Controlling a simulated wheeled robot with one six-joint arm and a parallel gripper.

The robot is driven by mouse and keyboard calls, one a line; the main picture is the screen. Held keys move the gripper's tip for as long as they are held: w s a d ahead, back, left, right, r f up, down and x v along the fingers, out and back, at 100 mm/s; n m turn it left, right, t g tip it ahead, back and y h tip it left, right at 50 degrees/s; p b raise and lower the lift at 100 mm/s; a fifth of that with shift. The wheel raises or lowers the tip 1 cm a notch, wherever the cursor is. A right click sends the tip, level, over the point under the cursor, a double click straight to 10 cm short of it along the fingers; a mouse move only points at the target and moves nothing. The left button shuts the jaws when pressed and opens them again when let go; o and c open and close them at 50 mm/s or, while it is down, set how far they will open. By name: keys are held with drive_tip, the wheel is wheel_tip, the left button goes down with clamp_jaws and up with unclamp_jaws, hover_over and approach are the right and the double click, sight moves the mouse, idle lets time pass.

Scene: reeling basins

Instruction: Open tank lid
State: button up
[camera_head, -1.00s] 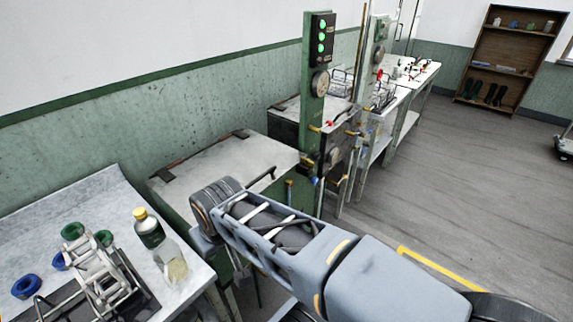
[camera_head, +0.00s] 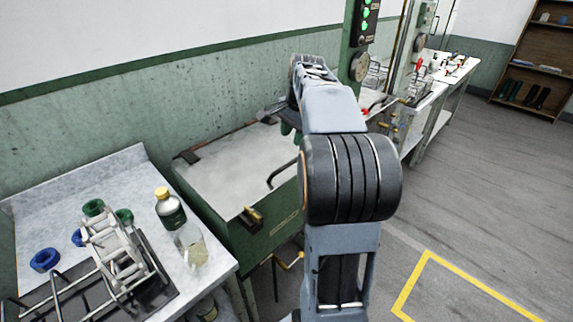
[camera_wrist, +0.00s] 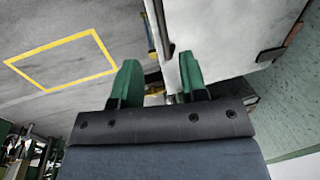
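The tank (camera_head: 245,236) is a green box with a flat, pale grey lid (camera_head: 230,172) lying closed on top. A dark bent bar handle (camera_head: 283,171) stands at the lid's front right edge. My gripper (camera_head: 287,130) is above the far right part of the lid in the head view, partly hidden by my arm. In the wrist view my gripper (camera_wrist: 158,62) has its two green fingers spread apart with no object held between them. A pale panel, probably the lid (camera_wrist: 225,35), lies beyond the right finger. I cannot tell whether they touch.
A grey table (camera_head: 105,168) at left holds a yellow-capped bottle (camera_head: 170,212), a clear jar (camera_head: 191,246) and a metal rack (camera_head: 113,250). A green control post (camera_head: 360,40) rises behind my arm. The floor at right is clear, with a yellow outline (camera_head: 408,285).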

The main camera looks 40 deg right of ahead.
sight(286, 165)
drive_tip(key=f, duration=0.3)
drive_tip(key=w+f, duration=0.1)
drive_tip(key=f, duration=0.3)
drive_tip(key=w+f, duration=0.1)
drive_tip(key=f, duration=0.3)
drive_tip(key=shift+w+a+f+b, duration=0.1)
drive_tip(key=shift+a+b, duration=0.2)
drive_tip(key=shift+c, duration=0.4)
clamp_jaws()
